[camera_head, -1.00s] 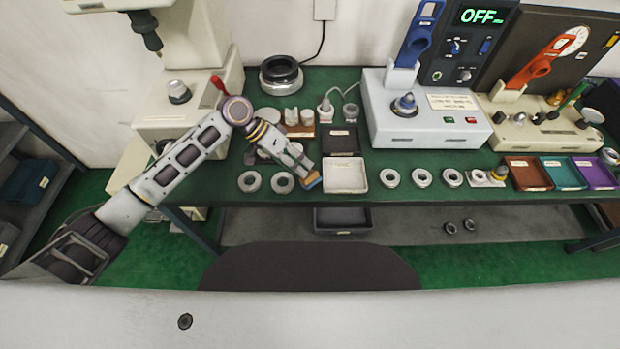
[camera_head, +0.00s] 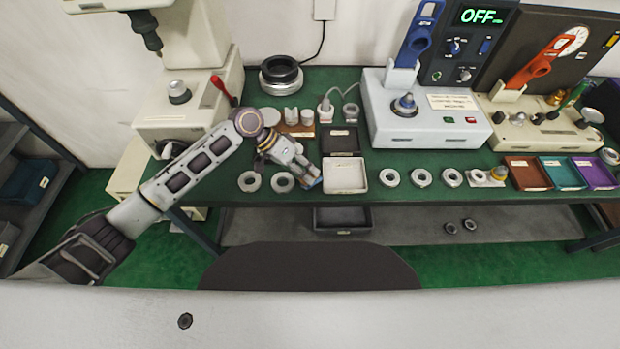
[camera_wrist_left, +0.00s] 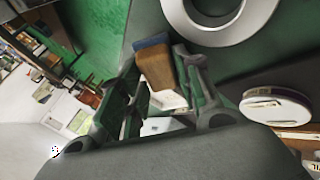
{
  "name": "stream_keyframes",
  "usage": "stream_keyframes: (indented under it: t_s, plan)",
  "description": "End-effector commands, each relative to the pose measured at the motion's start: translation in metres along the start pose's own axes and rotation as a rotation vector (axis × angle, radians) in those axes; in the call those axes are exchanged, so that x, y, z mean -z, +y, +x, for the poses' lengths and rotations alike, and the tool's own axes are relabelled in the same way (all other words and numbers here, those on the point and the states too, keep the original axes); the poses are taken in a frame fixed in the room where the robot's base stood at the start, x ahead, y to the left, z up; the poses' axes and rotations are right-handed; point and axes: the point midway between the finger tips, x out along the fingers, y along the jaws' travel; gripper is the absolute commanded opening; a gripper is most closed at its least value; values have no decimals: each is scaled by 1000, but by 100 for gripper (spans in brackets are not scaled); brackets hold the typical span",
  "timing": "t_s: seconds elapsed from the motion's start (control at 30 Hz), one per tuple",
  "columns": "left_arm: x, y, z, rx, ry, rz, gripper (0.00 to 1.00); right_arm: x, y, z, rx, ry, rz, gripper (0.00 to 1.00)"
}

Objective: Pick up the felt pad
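The felt pad is a small block with a brown body and a blue end. In the left wrist view the felt pad (camera_wrist_left: 160,68) sits between the two fingertips of my left gripper (camera_wrist_left: 157,80), which appear closed against its sides. In the head view the gripper (camera_head: 307,176) is low over the table's front edge, just left of the pale open tray. Only a bit of blue from the pad (camera_head: 313,181) shows there, and the fingers hide the rest. My right gripper is in no view.
White cylinders (camera_head: 291,115) stand behind. A white tester (camera_head: 425,125) stands back right.

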Motion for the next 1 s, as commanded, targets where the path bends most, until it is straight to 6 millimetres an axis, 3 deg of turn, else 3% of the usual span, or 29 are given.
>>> stream_keyframes:
  t_s: [0.1, 0.37, 0.67, 1.0]
  plan:
    - [0, 0, 0, 1, 0, 0, 9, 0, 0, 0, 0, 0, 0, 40]
    - [0, 0, 0, 1, -1, -1, 3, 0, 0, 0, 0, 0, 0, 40]
    - [1, 2, -2, 0, -1, 0, 3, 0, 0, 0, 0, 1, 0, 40]
    - [13, 22, -30, 1, 2, 2, 3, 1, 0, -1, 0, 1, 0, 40]
